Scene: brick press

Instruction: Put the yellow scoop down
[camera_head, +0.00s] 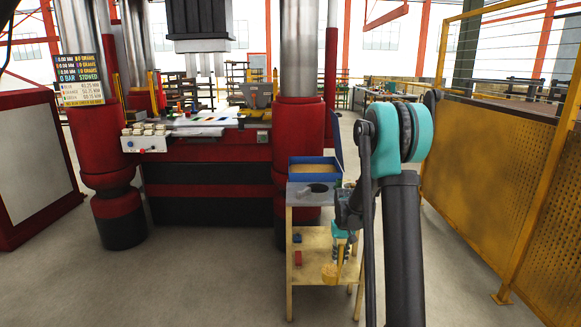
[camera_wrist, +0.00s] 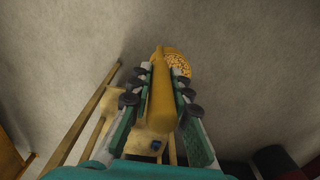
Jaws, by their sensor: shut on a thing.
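My gripper (camera_head: 341,256) hangs in front of the wooden stand, about level with its lower shelf (camera_head: 312,240). In the wrist view its two teal fingers with dark rollers (camera_wrist: 163,74) are shut on the long handle of the yellow scoop (camera_wrist: 160,105). The scoop's bowl points away past the fingertips and shows orange-yellow grains or a speckled fill (camera_wrist: 178,65). In the head view the yellow scoop (camera_head: 330,272) shows low, below the fingers. I cannot tell whether it touches the stand.
The stand's top holds a blue open bin (camera_head: 314,167) and a grey plate with a dark round spot (camera_head: 318,189). Small red and blue blocks (camera_head: 298,258) lie on the lower shelf. The red press (camera_head: 208,178) stands behind left. A yellow mesh fence (camera_head: 490,180) runs at right.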

